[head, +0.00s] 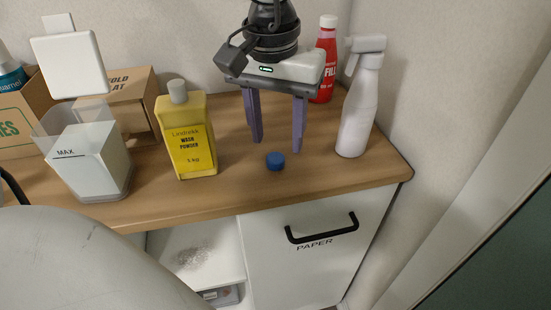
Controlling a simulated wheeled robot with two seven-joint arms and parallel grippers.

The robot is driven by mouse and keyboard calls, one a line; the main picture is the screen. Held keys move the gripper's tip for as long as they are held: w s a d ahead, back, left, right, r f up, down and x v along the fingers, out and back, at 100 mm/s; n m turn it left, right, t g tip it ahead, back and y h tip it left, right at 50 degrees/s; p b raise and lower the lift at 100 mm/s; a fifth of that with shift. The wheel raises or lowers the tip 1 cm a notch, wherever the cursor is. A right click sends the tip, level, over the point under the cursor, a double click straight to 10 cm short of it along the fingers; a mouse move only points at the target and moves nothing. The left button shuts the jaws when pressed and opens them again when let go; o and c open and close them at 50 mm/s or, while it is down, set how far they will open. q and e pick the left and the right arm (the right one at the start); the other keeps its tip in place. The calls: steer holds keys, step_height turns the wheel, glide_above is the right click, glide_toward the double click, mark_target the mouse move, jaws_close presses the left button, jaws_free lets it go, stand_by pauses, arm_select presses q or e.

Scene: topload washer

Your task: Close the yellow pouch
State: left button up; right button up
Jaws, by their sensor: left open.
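A small blue cap (275,161) lies on the worktop to the right of the pouch. My left gripper (277,146) points down with its two purple fingers apart, one on each side of the cap in the picture. It holds nothing. Whether the fingertips reach down to the worktop is hard to tell. My right gripper is not in view.
A white spray bottle (359,110) and a red bottle (325,60) stand right of and behind the gripper. A clear measuring container (90,165) and cardboard boxes (118,90) stand at left. Below the worktop's front edge is a white drawer (300,265) marked "PAPER".

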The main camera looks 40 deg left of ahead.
mark_target(275, 157)
arm_select(q)
steer(key=f, duration=0.2)
steer(key=a+f, duration=0.1)
steer(key=f, duration=0.1)
steer(key=shift+w, duration=0.25)
steer(key=shift+w+f, duration=0.1)
steer(key=shift+f, duration=0.5)
steer(key=c, duration=1.1)
